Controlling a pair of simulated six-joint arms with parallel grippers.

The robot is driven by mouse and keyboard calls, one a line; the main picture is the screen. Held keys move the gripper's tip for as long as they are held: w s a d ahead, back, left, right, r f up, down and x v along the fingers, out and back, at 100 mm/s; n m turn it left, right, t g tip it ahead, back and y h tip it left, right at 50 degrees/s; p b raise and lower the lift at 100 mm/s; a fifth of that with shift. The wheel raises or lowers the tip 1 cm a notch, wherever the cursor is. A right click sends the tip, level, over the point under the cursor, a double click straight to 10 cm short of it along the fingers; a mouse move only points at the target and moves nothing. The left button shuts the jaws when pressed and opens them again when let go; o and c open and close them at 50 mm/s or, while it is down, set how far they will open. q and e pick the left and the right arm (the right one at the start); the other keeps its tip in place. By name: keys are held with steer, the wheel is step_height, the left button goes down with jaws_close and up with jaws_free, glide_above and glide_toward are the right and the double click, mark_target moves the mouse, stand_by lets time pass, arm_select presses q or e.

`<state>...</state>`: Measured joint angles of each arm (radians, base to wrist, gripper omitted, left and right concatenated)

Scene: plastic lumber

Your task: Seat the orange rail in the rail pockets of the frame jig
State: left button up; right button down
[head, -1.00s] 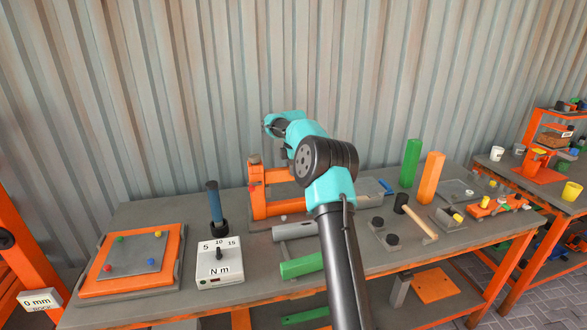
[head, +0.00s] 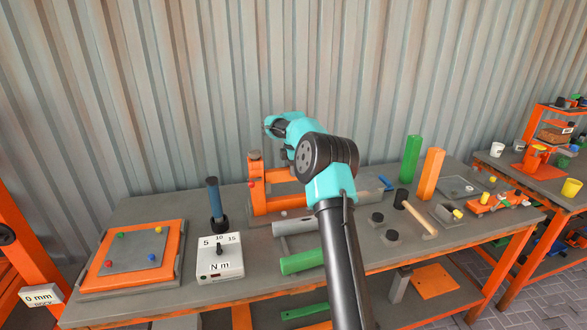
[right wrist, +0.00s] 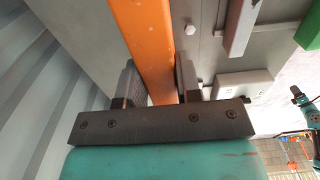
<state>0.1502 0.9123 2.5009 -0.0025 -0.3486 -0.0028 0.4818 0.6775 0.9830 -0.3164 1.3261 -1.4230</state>
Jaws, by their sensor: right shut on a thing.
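My right gripper (right wrist: 158,78) is shut on the orange rail (right wrist: 146,35), which runs between its two dark fingers in the right wrist view. In the head view the right gripper (head: 284,156) points down and is partly hidden by my teal wrist. An orange frame (head: 257,190), apparently the frame jig, stands at the back of the bench under it, with an upright at its left and orange bars running right. My arm hides its right part. I cannot tell which bar is the held rail, or whether it touches the pockets. My left gripper is not in view.
A torque tester (head: 220,259), a blue-handled tool (head: 215,203) and an orange tray (head: 131,257) are to the left. A grey bar (head: 295,227) and green bar (head: 301,262) lie in front. Green (head: 411,160) and orange posts (head: 430,174) and a mallet (head: 420,219) are right.

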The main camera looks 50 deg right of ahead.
steer(key=shift+f, duration=0.85)
steer(key=c, duration=0.7)
jaws_free()
steer(key=shift+f, duration=0.15)
steer(key=shift+c, duration=0.2)
